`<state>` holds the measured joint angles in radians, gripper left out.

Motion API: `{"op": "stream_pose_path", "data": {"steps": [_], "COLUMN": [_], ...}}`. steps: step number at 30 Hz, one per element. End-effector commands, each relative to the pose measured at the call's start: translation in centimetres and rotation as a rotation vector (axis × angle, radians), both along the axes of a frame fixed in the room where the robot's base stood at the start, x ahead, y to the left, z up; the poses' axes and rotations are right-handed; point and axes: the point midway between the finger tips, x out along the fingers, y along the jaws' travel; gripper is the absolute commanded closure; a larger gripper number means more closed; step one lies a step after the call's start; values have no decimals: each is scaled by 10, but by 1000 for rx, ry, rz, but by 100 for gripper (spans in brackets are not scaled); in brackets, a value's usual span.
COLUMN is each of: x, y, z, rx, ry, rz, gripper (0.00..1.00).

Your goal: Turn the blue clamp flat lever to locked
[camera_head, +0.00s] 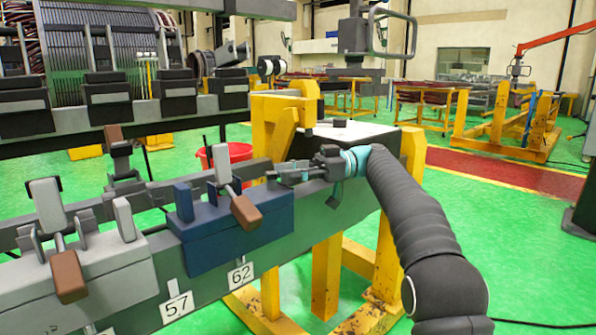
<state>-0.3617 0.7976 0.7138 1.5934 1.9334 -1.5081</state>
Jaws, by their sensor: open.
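The blue clamp (240,235) sits on the grey beam, above the number plate 62. A flat blue tab (183,202) stands upright at its left end. A pale upright plate (223,165) rises near its middle, with a brown-ended handle (246,212) slanting down toward the camera. I cannot tell for certain which of these is the flat lever. My gripper (277,174) is open and points left, just above and behind the clamp's right end. It looks empty, and its fingertips are small in this view; whether they touch the clamp is unclear.
A grey clamp (95,270) with another brown handle stands left of the blue one, above plate 57. A rear rail (80,140) carries several dark clamps. A yellow stand (327,275) supports the beam's right end. A red bucket (232,152) stands behind.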

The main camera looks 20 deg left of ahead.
Motion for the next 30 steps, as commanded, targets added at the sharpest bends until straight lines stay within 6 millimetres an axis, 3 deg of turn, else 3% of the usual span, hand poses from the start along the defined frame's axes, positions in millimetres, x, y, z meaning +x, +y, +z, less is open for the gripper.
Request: {"op": "stream_pose_path", "data": {"steps": [12, 30], "x": [35, 42], "y": [-37, -47], "z": [-1, -1], "rx": [1, 1], "ry": [0, 1], "rz": [2, 3], "gripper": [56, 56]}}
